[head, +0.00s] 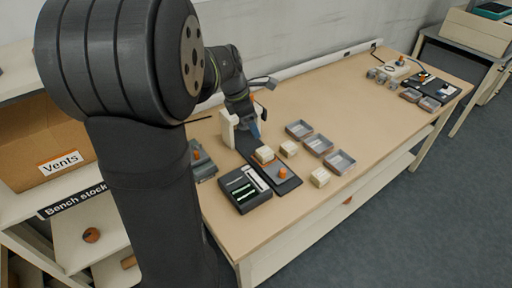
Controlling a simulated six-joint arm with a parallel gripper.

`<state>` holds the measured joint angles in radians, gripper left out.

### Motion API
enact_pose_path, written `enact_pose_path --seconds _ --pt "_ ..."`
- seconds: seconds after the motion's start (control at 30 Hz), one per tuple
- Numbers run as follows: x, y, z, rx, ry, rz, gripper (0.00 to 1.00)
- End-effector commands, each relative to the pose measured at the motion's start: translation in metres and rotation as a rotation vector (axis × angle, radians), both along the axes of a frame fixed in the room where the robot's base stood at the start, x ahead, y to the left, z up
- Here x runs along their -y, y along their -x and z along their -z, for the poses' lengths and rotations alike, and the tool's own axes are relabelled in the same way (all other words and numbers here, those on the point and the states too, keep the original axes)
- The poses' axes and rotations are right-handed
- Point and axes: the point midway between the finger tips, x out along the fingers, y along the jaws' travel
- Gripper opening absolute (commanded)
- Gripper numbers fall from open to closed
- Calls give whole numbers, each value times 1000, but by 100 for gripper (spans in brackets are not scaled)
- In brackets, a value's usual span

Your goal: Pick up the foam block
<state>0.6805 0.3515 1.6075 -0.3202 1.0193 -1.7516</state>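Small cream blocks that look like foam are on the bench: one (288,148) stands near the grey trays, and another (320,177) is closer to the front edge. A third cream block (264,154) is on a dark fixture, with orange beside it. I cannot tell which one the task names. My gripper (254,124) is at the far end of the fixture, by a cream upright, behind the blocks and apart from them. A small blue piece shows at its tip. Its fingers are too small and overlapped to tell whether they are open or shut.
Three grey trays (318,145) stand in a row right of the blocks. A dark box with pale slots (244,189) is at the bench's near left. More trays and parts are at the far right end. A "Vents" carton (40,140) is on the left shelf.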

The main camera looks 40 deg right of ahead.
Motion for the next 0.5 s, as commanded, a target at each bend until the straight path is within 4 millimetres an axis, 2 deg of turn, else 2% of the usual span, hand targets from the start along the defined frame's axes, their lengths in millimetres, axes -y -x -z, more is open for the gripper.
enact_pose_path --seconds 0.1,0.2,0.37,0.5 --pt "5 -14 22 -57 33 -196 71" --pt "7 -21 31 -85 52 -297 71" --pt "13 -23 45 -99 60 -341 71" --pt "23 -23 71 -100 56 -339 71"
